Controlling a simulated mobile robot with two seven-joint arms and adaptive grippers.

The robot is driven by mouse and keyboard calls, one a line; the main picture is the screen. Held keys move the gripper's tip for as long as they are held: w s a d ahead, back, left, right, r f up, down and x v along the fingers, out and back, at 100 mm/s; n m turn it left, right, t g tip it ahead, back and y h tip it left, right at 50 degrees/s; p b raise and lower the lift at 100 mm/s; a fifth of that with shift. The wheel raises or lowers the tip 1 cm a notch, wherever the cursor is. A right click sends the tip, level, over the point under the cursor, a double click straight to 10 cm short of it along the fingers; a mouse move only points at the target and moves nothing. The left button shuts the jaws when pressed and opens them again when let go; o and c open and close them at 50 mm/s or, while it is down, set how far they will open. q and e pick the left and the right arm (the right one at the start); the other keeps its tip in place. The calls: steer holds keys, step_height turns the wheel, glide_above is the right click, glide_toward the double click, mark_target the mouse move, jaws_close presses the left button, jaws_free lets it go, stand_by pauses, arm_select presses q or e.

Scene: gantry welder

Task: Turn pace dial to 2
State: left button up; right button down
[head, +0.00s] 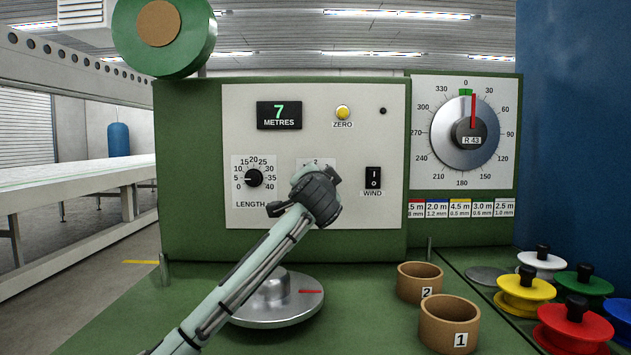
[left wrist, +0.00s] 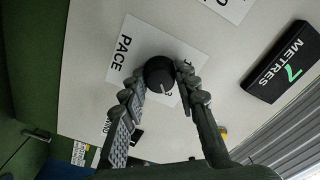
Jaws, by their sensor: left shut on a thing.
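The pace dial (left wrist: 159,72) is a round black knob on a white label (left wrist: 118,68) reading PACE, in the left wrist view. A light pointer mark shows on its lower side, but its exact number is unclear. My left gripper (left wrist: 158,79) has one finger on each side of the knob and is shut on it. In the head view my left gripper (head: 300,188) covers the knob and most of its label; a "2" shows at the label's top (head: 316,162). My right gripper is not in view.
The pale panel also holds the length dial (head: 254,178), the yellow zero button (head: 343,112), the wind switch (head: 373,178) and a display (head: 279,115) reading 7 metres. Below are a metal turntable (head: 300,310), two brown cups (head: 449,325) and coloured spools (head: 574,325).

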arm_select(q)
steer(key=shift+n+b, duration=0.6)
steer(key=shift+n, duration=3.7)
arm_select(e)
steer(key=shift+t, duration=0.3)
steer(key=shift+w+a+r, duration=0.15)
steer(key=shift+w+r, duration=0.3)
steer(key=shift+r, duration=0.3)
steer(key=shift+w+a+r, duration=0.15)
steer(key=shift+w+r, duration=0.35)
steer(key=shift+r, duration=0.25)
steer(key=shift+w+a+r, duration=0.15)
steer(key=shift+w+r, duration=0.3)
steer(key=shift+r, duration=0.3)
arm_select(q)
steer(key=o, duration=1.2)
steer(key=shift+c, duration=0.2)
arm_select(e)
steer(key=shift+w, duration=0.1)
